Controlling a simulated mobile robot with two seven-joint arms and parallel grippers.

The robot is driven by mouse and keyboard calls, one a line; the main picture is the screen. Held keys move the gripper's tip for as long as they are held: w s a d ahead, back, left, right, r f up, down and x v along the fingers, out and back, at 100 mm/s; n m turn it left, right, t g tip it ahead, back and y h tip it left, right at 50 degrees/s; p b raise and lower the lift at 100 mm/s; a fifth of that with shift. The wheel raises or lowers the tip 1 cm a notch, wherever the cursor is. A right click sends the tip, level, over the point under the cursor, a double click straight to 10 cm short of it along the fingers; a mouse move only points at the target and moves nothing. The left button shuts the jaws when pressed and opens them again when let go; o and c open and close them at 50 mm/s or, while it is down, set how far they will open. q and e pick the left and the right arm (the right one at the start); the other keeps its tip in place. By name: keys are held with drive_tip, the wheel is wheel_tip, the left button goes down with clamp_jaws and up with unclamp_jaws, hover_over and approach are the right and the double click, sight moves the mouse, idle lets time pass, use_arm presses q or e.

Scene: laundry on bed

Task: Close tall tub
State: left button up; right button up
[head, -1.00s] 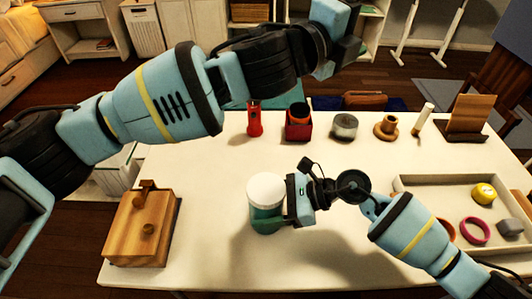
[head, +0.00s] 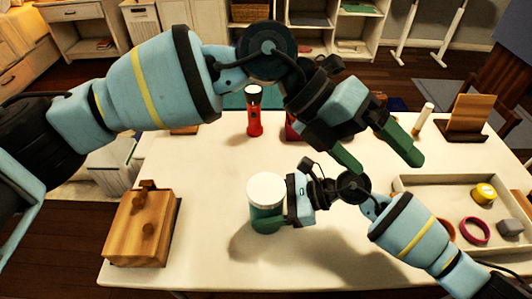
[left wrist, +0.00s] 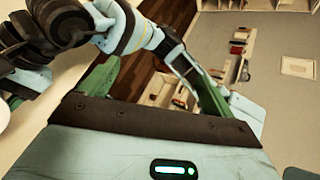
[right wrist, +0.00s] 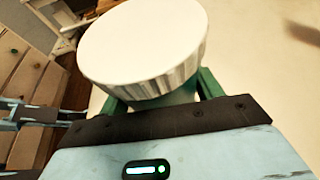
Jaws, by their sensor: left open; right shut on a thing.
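The tall tub (head: 264,216) is a teal-green upright container on the white table, left of the table's middle. A white round lid (head: 266,189) with a ribbed edge is on its top; I cannot tell whether it is fully fastened. My right gripper (head: 280,218) is shut around the tub's body from the right, below the lid. The right wrist view shows the lid (right wrist: 145,45) close up, with a green finger on each side beneath it. My left gripper (head: 382,160) is open and empty, raised over the table to the right of the tub, its green fingers pointing down and right.
A wooden box (head: 140,228) stands at the left. A red flashlight (head: 254,112) stands at the back, and my left arm hides part of that row. A pale tray (head: 420,183) with several small items lies at the right. The front middle of the table is clear.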

use_arm(q)
drive_tip(key=w+a+f+n+t+y, duration=0.2)
drive_tip(key=w+a+f+y, duration=0.1)
drive_tip(key=a+f+y, duration=0.3)
drive_tip(key=n+t+y, duration=0.2)
drive_tip(key=t+y, duration=0.1)
drive_tip(key=y, duration=0.1)
hover_over(266, 188)
drive_tip(key=d, duration=0.1)
drive_tip(key=shift+s+f, duration=0.25)
drive_tip(key=shift+f, duration=0.65)
drive_tip(key=shift+w+a+n, duration=0.3)
drive_tip(key=shift+a, duration=0.25)
drive_tip(key=shift+f, duration=4.05)
